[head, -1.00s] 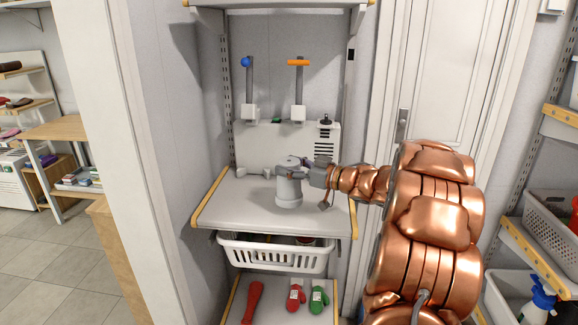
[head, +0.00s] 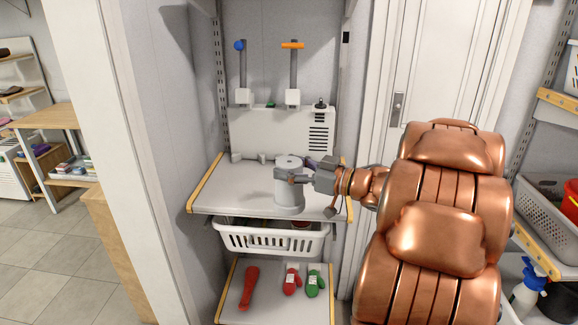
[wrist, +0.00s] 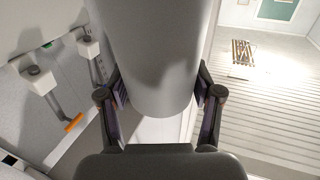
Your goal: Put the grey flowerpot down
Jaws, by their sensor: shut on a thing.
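The grey flowerpot (head: 289,193) is a plain, roughly cylindrical pot in front of the back panel, over the grey shelf (head: 228,195) in the head view. My gripper (head: 300,179) comes from the right and is shut on its side. The pot looks upright. Its lower end overlaps the shelf's front part in the picture; I cannot tell whether it touches the shelf. In the wrist view the pot (wrist: 155,55) fills the upper middle, between the two fingers of my gripper (wrist: 158,105).
Behind stands a pale panel (head: 270,130) with a blue-knobbed lever (head: 240,46) and an orange-handled lever (head: 293,45). A white basket (head: 270,240) hangs below the shelf. The shelf's left part is clear.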

